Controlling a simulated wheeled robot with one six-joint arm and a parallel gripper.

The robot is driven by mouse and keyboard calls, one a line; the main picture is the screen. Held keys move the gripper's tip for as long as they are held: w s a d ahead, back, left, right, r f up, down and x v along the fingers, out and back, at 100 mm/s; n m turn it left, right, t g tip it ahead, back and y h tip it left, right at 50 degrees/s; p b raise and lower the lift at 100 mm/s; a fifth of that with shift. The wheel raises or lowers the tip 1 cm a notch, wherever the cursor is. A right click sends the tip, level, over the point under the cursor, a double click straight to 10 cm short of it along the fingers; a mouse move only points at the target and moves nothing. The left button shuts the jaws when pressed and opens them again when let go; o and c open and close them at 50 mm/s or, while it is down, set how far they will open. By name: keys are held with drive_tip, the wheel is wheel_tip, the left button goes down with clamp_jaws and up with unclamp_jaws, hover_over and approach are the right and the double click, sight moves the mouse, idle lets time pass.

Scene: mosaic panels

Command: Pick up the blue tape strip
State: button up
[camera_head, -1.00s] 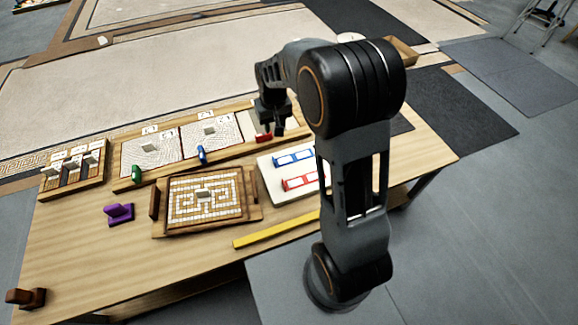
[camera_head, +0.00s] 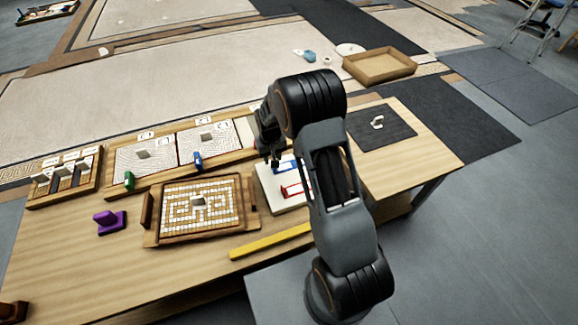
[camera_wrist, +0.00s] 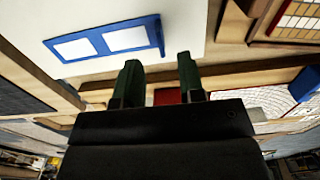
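The blue tape strip (camera_head: 284,167) lies on a white board (camera_head: 268,198), partly hidden by my arm in the head view. In the wrist view the blue strip (camera_wrist: 104,39) shows as a blue frame with two white windows and a raised blue end near my fingers. My gripper (camera_wrist: 160,78) is open and empty, its two dark fingers apart. In the head view my gripper (camera_head: 272,158) is above the board's back edge, beside the blue strip. I cannot tell its exact height over the board.
A red strip (camera_head: 291,190) lies on the board in front of the blue one. A wooden mosaic tray (camera_head: 247,218) stands to the left. A yellow bar (camera_head: 270,241) lies in front. A dark mat (camera_head: 370,133) lies at the right.

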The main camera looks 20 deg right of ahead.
drive_tip(key=shift+f+b, duration=0.55)
drive_tip(key=shift+f, duration=2.15)
drive_tip(key=shift+c, duration=0.5)
clamp_jaws()
